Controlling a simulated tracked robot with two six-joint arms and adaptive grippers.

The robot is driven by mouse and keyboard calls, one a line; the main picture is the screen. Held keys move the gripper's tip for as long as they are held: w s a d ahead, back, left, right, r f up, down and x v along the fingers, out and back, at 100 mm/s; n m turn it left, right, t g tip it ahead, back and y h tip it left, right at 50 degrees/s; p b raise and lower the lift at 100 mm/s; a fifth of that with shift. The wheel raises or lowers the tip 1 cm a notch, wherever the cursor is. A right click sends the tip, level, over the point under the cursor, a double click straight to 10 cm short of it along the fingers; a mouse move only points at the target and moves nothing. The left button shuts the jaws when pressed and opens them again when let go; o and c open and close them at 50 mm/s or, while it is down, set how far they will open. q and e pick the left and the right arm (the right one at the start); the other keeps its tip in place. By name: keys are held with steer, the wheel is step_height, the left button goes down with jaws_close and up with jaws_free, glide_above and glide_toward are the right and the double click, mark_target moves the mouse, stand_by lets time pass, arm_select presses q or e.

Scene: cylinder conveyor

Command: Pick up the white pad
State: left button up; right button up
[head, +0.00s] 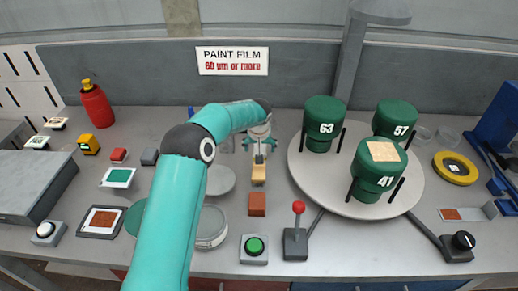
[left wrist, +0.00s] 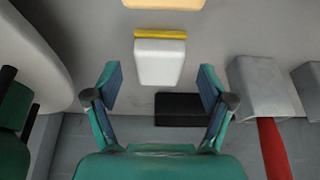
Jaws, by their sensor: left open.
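The white pad (left wrist: 158,62) lies on the grey table, with a yellow strip along one edge. It shows in the left wrist view just beyond and between my fingertips. My left gripper (left wrist: 160,88) is open, with one finger on each side and nothing between them. In the head view my left gripper (head: 262,140) points down at the middle back of the table, and my arm and the gripper largely cover the pad there. My right gripper is in neither view.
A black block (left wrist: 185,108) lies close beside the pad. A grey block (left wrist: 258,85) is to the right in the wrist view. The turntable (head: 350,203) with green cylinders 63 (head: 322,128), 57 (head: 398,131) and 41 (head: 375,181) stands right of my gripper. A brown block (head: 257,204) lies nearer.

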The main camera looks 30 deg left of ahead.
arm_select(q)
steer(key=shift+x, duration=0.8)
steer(key=c, duration=1.2)
steer(key=shift+r, duration=0.1)
steer(key=shift+c, duration=0.2)
step_height(320, 180, up, 20)
steer(key=p, duration=0.1)
steer(key=shift+p, duration=0.3)
